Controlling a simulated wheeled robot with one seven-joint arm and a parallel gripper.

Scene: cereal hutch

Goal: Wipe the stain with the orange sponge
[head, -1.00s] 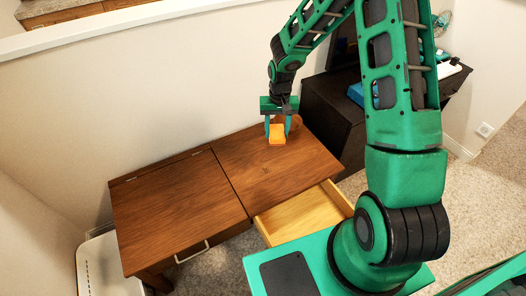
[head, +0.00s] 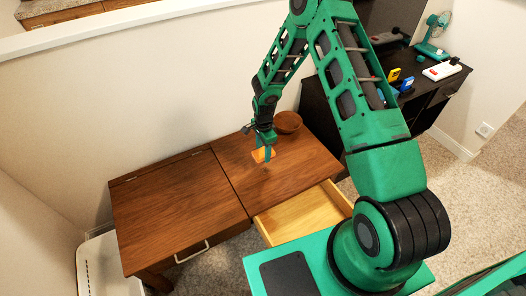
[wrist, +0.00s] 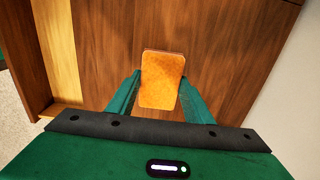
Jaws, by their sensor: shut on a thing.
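The orange sponge (head: 260,155) is at the right half of the brown wooden hutch top (head: 180,200). In the wrist view the sponge (wrist: 162,78) sits between the two green fingers. My gripper (head: 265,150) is shut on it, and it also shows in the wrist view (wrist: 160,98). The sponge is at or just above the wood; I cannot tell whether it touches. A faint dark mark (head: 266,169), perhaps the stain, shows just in front of the sponge. No clear stain shows in the wrist view.
A round wooden bowl (head: 287,122) stands at the back right of the hutch top. An open, empty drawer (head: 305,214) juts out in front. A dark desk (head: 425,100) with a teal fan (head: 437,30) stands to the right. The left half of the top is clear.

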